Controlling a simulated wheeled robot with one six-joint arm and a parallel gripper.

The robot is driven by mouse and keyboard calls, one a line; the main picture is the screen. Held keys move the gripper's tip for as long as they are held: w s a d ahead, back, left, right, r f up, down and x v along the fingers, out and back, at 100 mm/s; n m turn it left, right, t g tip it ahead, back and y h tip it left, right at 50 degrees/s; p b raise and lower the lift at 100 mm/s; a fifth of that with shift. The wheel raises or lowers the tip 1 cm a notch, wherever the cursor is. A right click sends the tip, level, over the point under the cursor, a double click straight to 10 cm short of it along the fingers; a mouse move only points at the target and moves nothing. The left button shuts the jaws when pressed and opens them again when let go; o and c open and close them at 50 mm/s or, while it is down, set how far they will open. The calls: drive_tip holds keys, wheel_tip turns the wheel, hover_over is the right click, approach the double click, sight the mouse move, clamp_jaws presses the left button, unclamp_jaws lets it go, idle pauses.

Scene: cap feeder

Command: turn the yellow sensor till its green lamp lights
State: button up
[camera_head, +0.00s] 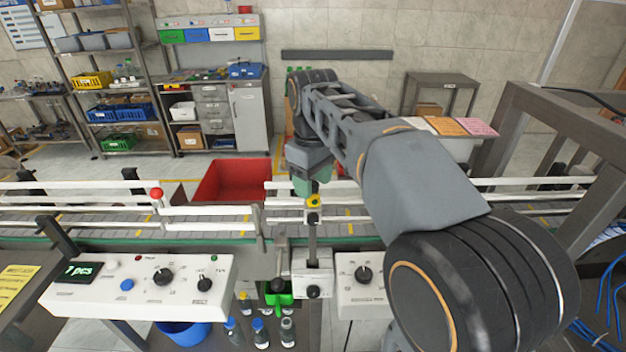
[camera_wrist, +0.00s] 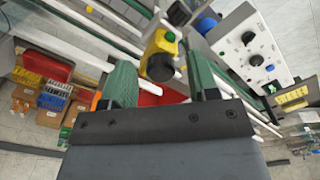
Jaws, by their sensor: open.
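The yellow sensor (camera_head: 314,201) sits on top of an upright grey post beside the conveyor in the head view. In the wrist view the yellow sensor (camera_wrist: 157,45) shows a round black front and a small green spot on its housing; I cannot tell whether that spot is lit. My gripper (camera_wrist: 160,72) is open, with one green finger to each side of the sensor's black front in the picture. I see no clear contact.
The conveyor's white rails (camera_head: 100,205) run across behind the post. A red bin (camera_head: 232,180) stands beyond them. A control panel (camera_head: 135,288) with knobs is at the front left, and another knob box (camera_head: 360,298) is right of the post. Bottles (camera_head: 261,334) stand below.

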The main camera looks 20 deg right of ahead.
drive_tip(key=shift+c, duration=0.3)
drive_tip(key=c, duration=0.9)
drive_tip(key=shift+o, duration=0.2)
drive_tip(key=shift+r+m+p, duration=0.15)
drive_tip(key=shift+m+p, duration=0.25)
drive_tip(key=shift+m, duration=0.7)
drive_tip(key=o, duration=0.9)
wheel_tip(320, 180, up, 14)
drive_tip(key=shift+f+p, duration=0.2)
drive_tip(key=shift+p, duration=0.9)
drive_tip(key=shift+f, duration=0.1)
